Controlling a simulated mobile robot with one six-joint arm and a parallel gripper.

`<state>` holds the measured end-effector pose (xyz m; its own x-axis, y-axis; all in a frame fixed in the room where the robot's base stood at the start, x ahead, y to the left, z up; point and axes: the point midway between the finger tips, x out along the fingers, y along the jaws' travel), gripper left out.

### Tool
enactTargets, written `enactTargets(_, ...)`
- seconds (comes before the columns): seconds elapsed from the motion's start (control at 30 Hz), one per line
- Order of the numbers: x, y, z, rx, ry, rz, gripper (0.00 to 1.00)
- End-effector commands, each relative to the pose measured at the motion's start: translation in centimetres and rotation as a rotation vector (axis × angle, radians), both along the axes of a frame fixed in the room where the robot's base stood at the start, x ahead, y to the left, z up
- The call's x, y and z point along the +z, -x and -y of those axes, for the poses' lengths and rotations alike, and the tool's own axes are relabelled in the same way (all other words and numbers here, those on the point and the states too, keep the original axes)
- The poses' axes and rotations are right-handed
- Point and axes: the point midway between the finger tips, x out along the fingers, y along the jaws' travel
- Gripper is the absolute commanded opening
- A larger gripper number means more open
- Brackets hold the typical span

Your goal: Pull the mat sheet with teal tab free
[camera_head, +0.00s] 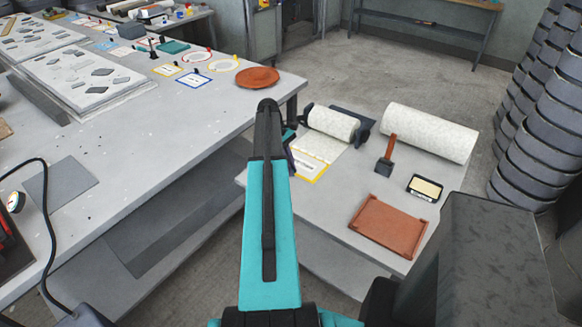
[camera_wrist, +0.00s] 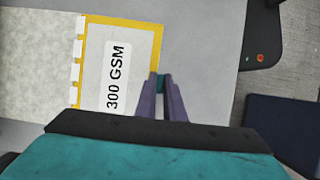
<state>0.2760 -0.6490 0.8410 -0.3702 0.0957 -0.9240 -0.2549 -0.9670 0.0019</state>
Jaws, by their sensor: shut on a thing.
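The mat sheet (camera_wrist: 92,85) has a yellow border and a white label reading "300 GSM". It lies flat on the table, joined on its left by a row of white bridges to the pale mat web (camera_wrist: 35,60). My gripper (camera_wrist: 161,78) is shut on the small teal tab (camera_wrist: 160,84) at the sheet's right edge. In the head view the mat sheet (camera_head: 310,167) shows at the table's left end, in front of the mat roll (camera_head: 332,123) on its dark holder. My arm hides the tab and most of the gripper there.
The side table (camera_head: 330,225) also bears a larger pale roll (camera_head: 432,132), a brush (camera_head: 386,156), a small labelled box (camera_head: 425,187) and a red-brown tray (camera_head: 388,227). A long workbench (camera_head: 190,130) stands at left. Stacked dark drums (camera_head: 545,125) stand at right.

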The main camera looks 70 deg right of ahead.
Motion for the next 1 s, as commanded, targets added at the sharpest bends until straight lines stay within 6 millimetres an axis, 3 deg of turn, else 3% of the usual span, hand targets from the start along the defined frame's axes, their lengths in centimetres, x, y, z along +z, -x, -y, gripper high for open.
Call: enactTargets(1.0, 0.0, -0.5, -2.0, 0.001, 0.000, 0.000, 0.00)
